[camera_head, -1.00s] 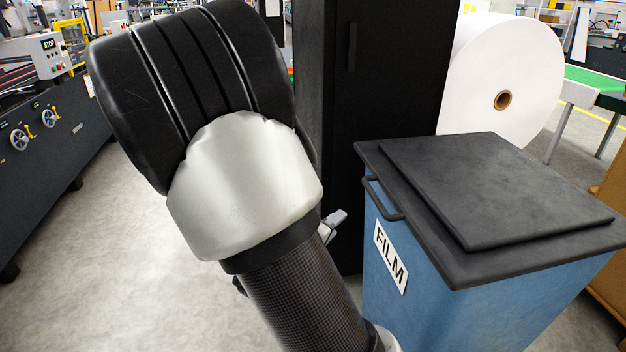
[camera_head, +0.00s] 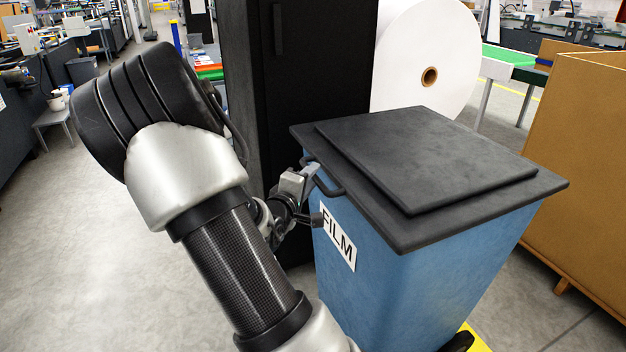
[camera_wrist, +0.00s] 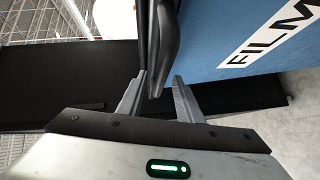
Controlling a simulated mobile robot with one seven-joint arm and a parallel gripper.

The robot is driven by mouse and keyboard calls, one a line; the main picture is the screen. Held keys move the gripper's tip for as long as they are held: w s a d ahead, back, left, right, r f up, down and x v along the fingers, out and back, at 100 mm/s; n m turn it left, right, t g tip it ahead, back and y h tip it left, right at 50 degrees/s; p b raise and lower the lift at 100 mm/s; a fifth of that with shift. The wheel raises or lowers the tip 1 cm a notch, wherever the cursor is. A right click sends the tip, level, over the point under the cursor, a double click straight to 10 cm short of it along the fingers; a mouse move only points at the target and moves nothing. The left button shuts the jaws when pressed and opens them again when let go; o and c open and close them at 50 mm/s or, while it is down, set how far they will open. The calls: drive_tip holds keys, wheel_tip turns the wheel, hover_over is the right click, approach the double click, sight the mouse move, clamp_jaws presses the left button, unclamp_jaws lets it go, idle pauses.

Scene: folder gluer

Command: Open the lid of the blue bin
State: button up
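The blue bin (camera_head: 410,285) stands right of centre in the head view, with a white FILM label on its side. Its black lid (camera_head: 430,150) lies flat and closed on top. A black bar handle (camera_head: 328,186) sticks out from the lid's left edge. My gripper (camera_head: 312,180) is at this handle. In the wrist view the lower end of the handle (camera_wrist: 160,75) reaches between the two fingertips of my gripper (camera_wrist: 160,78). The fingers are apart, with a visible gap on at least the right side. Whether a finger touches the handle I cannot tell.
A tall black cabinet (camera_head: 300,60) stands close behind my gripper. A large white roll (camera_head: 420,50) is behind the bin. A brown cardboard box (camera_head: 580,150) stands to the right. Open grey floor (camera_head: 90,240) lies to the left.

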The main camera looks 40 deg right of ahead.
drive_tip(key=shift+x, duration=1.2)
